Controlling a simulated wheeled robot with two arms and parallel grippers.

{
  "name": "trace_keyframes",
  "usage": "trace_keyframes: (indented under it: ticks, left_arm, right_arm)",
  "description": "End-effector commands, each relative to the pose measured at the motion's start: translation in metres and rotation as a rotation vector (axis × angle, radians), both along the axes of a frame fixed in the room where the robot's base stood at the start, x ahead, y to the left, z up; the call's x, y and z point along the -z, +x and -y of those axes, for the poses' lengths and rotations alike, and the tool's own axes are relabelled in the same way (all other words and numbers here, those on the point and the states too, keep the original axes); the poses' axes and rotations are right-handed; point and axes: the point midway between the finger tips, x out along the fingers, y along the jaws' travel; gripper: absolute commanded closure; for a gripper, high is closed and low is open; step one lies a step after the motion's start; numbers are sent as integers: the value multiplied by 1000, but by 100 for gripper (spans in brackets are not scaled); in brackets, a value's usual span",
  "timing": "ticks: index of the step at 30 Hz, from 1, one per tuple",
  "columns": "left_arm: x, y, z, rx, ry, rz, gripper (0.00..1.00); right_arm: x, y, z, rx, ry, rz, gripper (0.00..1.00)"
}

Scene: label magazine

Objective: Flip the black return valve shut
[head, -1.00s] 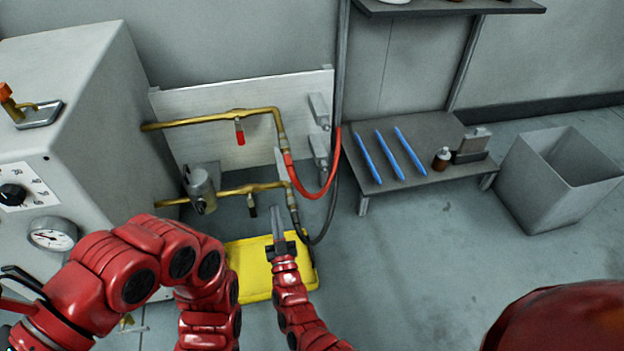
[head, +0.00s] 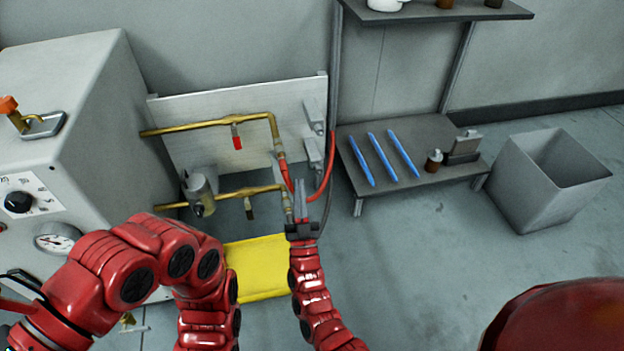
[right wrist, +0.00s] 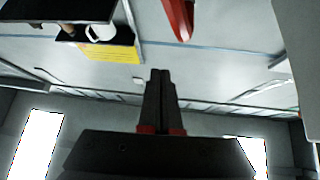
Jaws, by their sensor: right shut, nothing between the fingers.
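The black return valve (head: 249,208) is on the lower brass pipe (head: 237,192), and its black handle hangs down across the pipe line. My right gripper (head: 300,184) is shut and empty, with its fingers pointing up in the head view. It appears to the right of the black handle, in front of the pipe's right end and the hoses, apart from the handle. The right wrist view shows the shut fingers (right wrist: 159,74) with nothing between them; the black valve is not seen there. My left arm is at lower left, its gripper out of frame.
A red-handled valve (head: 237,138) hangs on the upper brass pipe. A red hose (head: 327,180) curves close behind my right gripper. A yellow tray (head: 258,268) lies below the pipes. A low bench (head: 350,165) with blue sticks and a grey bin (head: 535,190) stand right.

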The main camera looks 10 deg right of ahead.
Motion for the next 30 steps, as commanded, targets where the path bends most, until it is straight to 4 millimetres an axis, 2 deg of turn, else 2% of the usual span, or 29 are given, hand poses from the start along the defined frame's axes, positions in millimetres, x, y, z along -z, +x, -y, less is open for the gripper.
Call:
trace_keyframes:
  ticks: [3,10,30]
  left_arm:
    - [1,0,0,0,0,0,100]
    - [1,0,0,0,0,0,100]
    - [-1,1,2,-9,7,-19,100]
  right_arm:
    - [-16,-4,9,9,9,47,100]
    - [-35,-10,17,17,16,102,100]
    - [-39,-14,21,21,15,119,100]
